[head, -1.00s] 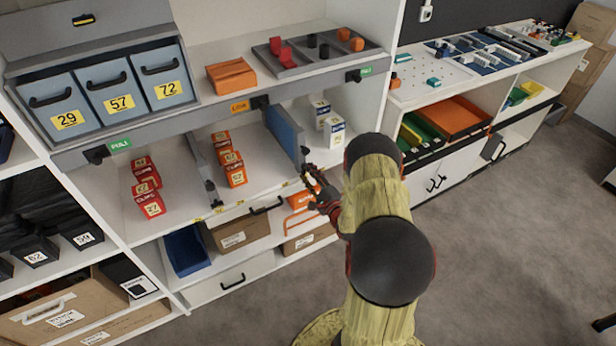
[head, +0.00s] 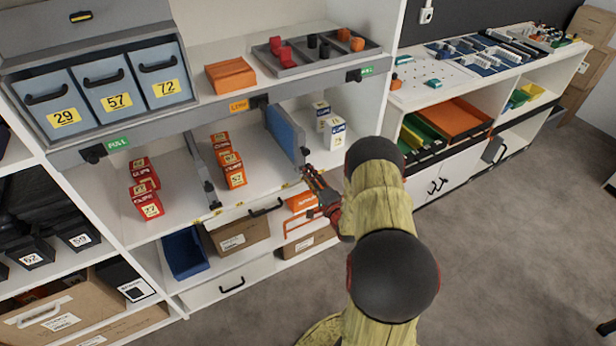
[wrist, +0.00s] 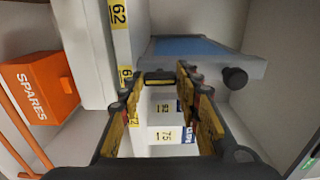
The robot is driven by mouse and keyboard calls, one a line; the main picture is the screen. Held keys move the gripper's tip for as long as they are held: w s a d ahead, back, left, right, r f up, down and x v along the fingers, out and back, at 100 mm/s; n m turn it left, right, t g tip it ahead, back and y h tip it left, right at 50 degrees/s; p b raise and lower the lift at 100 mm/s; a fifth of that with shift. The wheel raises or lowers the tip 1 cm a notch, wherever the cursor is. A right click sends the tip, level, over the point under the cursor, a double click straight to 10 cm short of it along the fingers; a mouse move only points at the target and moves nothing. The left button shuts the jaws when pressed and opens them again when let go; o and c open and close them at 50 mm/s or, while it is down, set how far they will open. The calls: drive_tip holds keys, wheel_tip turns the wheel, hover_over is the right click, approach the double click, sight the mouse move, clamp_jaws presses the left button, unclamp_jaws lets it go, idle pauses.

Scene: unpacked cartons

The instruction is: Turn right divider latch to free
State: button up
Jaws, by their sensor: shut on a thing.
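The right divider (head: 284,131) is an upright blue panel with a grey front edge on the middle shelf. It also shows in the wrist view (wrist: 190,48), with a black round knob (wrist: 235,77) at its edge. My gripper (head: 307,172) is at the lower front end of this divider. In the wrist view, my gripper's (wrist: 158,84) yellow-and-black fingers stand either side of the small dark latch (wrist: 158,79) and are shut on it. The fingers hide part of the latch, so its exact angle is unclear.
White-and-blue boxes (head: 334,131) stand right of the divider. Red boxes (head: 232,169) stand to its left, beside another divider (head: 202,170). A grey rail (head: 215,114) with black knobs runs above. An orange SPARES box (wrist: 38,88) is near the gripper.

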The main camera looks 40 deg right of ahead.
drive_tip(key=shift+f, duration=0.1)
drive_tip(key=o, duration=1.2)
drive_tip(key=shift+c, duration=0.2)
drive_tip(key=v, duration=1.2)
